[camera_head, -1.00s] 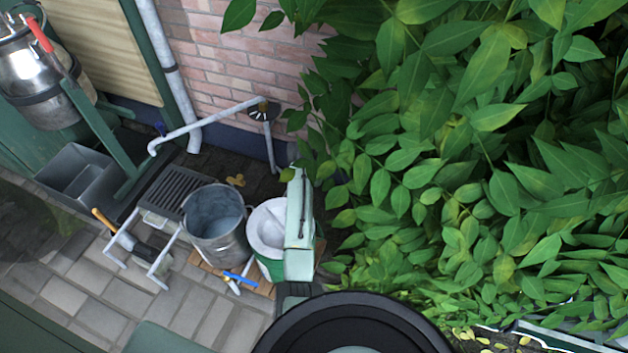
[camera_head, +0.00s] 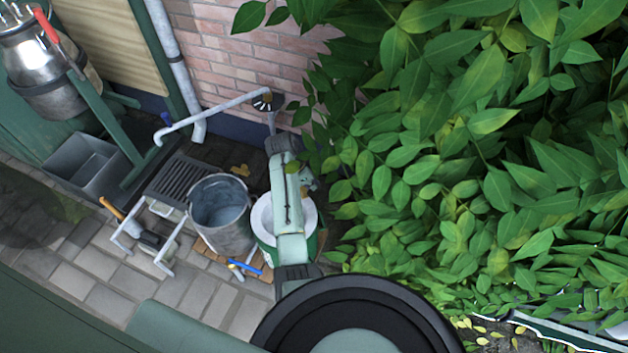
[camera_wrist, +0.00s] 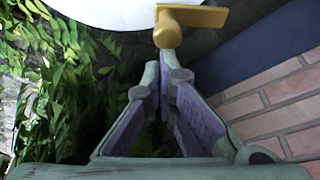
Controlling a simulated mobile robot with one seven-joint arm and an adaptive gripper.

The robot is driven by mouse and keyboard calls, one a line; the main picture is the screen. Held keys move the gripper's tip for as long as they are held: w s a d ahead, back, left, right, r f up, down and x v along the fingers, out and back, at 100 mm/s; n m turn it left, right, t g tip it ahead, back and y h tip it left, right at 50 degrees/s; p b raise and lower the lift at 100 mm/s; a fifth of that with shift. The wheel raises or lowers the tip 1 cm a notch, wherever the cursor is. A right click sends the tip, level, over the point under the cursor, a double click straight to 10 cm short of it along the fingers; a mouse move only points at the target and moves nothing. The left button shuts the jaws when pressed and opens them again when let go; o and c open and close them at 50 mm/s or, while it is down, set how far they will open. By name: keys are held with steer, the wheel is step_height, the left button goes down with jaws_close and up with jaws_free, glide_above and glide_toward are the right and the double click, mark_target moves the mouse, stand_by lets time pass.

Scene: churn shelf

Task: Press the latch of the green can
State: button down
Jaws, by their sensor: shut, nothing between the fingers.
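The green can (camera_head: 266,256) stands on the paving in the head view, with a white round top. My arm crosses in front of its right part, and no latch can be made out there. In the wrist view a white rounded surface (camera_wrist: 125,12), seemingly the can's top, shows at the upper edge. A yellow latch-like piece (camera_wrist: 167,32) with a flat tab sticks out beside it. My gripper (camera_wrist: 163,72) is shut and empty, its purple-padded fingers pointing at the yellow piece. The tips appear just short of it; contact cannot be told.
A metal bucket (camera_head: 222,232) stands left of the can. A grey pipe (camera_head: 215,116) and the brick wall (camera_head: 225,45) are behind. Dense leaves (camera_head: 450,150) fill the right side. A blue-handled tool (camera_head: 246,268) lies in front of the bucket.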

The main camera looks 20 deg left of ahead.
mark_target(304, 192)
steer(key=shift+s+a+m, duration=0.3)
steer(key=shift+s+m, duration=0.2)
steer(key=shift+m, duration=0.2)
steer(key=shift+s+a, duration=0.45)
steer(key=shift+s+a+p, duration=0.35)
steer(key=shift+a, duration=0.1)
steer(key=shift+s+a, duration=0.1)
steer(key=shift+a, duration=0.1)
